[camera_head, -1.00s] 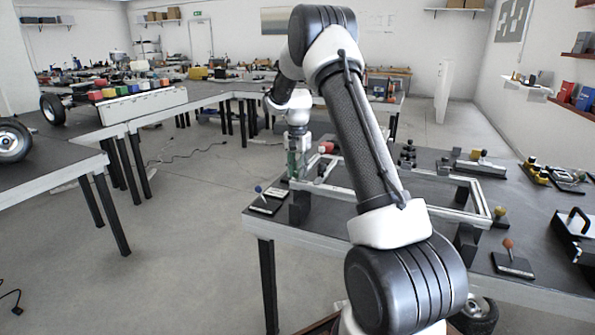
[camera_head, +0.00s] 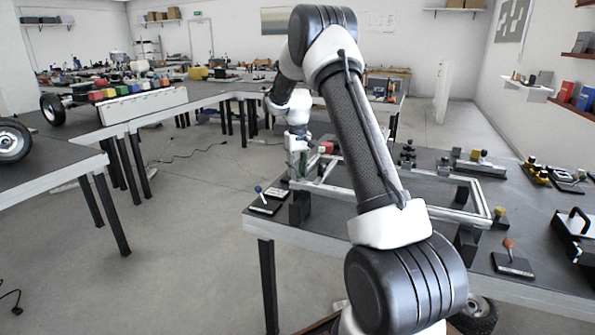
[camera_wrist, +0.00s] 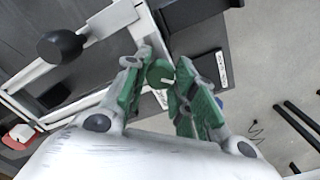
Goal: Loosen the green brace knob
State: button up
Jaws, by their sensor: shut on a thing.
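The green brace knob (camera_wrist: 158,73) shows in the wrist view between the two green finger pads. My gripper (camera_wrist: 163,78) is shut on it, with a finger on either side. In the head view my gripper (camera_head: 298,168) points down at the near left corner of the pale rectangular frame (camera_head: 335,191) on the right-hand table. The knob cannot be made out apart from the green fingers there. What lies under the knob is mostly hidden by the fingers.
A blue-balled lever on a dark plate (camera_head: 264,206) stands close, left of the frame. An orange-knobbed lever (camera_head: 508,245) sits at the table's near right. Open floor (camera_head: 190,240) lies left of the table.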

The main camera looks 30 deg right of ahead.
aim_at(298, 172)
jog(key=shift+r+n, duration=0.1)
jog(key=shift+n, duration=2.1)
jog(key=o, duration=1)
jog(key=shift+o, duration=0.2)
notch_tip(298, 172, up, 12)
